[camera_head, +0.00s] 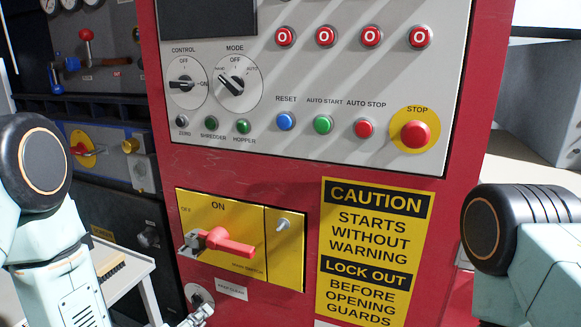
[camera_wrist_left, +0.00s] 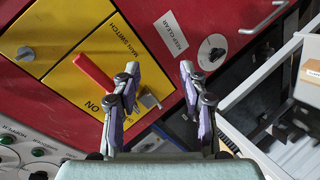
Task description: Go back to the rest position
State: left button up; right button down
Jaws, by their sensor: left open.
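My left arm comes in from the left in the head view. Its gripper (camera_wrist_left: 159,78) shows in the left wrist view with two dark, purple-padded fingers spread apart and nothing between them. The fingers are in front of the red cabinet, by the yellow main switch plate (camera_head: 256,222). The red switch handle (camera_head: 230,243) points right in the head view. In the wrist view the handle (camera_wrist_left: 93,72) lies just left of the left finger; I cannot tell whether they touch. My right arm shows at the right edge of the head view, with its gripper out of frame.
The control panel (camera_head: 300,70) has two dials and several buttons, including a red STOP button (camera_head: 413,134). A caution sign (camera_head: 372,250) is to the right of the switch. A light grey trolley (camera_head: 133,270) with a brush (camera_head: 110,266) stands at lower left.

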pick_arm(q)
jog(key=s+a+f+m+g+y, duration=0.2)
jog(key=s+f+m+g, duration=0.35)
jog(key=s+f, duration=0.6)
jog(key=s+f+m+g+y, duration=0.1)
jog(key=s+f+g, duration=0.3)
jog(key=s, duration=1.6)
jog(key=m+g, duration=0.1)
jog(key=g, duration=0.2)
jog(key=shift+s+a+y, duration=0.25)
jog(key=shift+a+y, duration=0.15)
jog(key=shift+m+g, duration=0.25)
jog(key=shift+c, duration=0.6)
jog(key=shift+s+a, duration=0.1)
jog(key=shift+s, duration=0.05)
